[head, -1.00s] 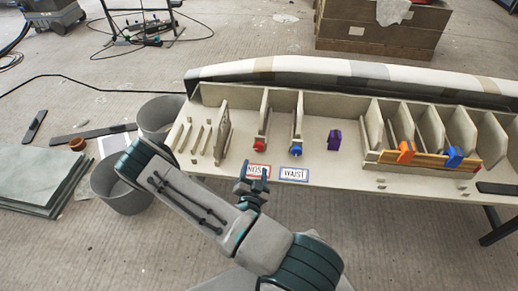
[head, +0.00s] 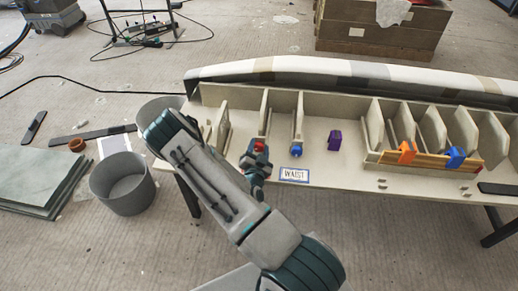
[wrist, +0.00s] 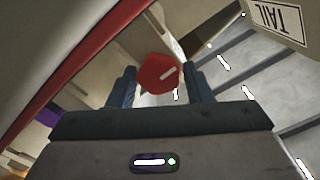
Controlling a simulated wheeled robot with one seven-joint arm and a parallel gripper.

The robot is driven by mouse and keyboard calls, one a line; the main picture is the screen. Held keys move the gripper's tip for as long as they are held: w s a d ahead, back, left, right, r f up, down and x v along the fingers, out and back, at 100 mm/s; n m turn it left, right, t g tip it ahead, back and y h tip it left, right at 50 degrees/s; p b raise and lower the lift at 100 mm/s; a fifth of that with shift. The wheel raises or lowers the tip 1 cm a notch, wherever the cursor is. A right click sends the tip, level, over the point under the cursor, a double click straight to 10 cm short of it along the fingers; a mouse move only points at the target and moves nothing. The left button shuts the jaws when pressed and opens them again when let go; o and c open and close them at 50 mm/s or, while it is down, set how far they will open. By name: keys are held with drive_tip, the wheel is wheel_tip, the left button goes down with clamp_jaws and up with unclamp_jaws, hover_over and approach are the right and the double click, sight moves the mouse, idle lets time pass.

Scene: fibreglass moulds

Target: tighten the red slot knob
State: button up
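The red slot knob (head: 259,146) is on the front end of an upright divider of the pale mould bench. In the wrist view the knob (wrist: 152,76) shows its round face with a pale slot line running diagonally. My gripper (head: 254,162) is just in front of it in the head view and partly covers it. In the wrist view the two dark fingers (wrist: 162,84) are open, one on each side of the knob, with a visible gap at the right. Whether the fingertips reach beside the knob or stop short, I cannot tell.
A blue knob (head: 297,153) and a purple one (head: 334,140) stand to the right, above the WAIST label (head: 294,175). A TAIL label (wrist: 277,16) shows in the wrist view. A grey bucket (head: 124,186) stands on the floor at left.

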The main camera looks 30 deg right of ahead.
drive_tip(key=c, duration=0.6)
drive_tip(key=shift+r, duration=0.1)
drive_tip(key=shift+m+p, duration=0.55)
drive_tip(key=shift+m, duration=0.15)
drive_tip(key=o, duration=1)
drive_tip(key=p+v, duration=0.1)
drive_tip(key=v, duration=1.3)
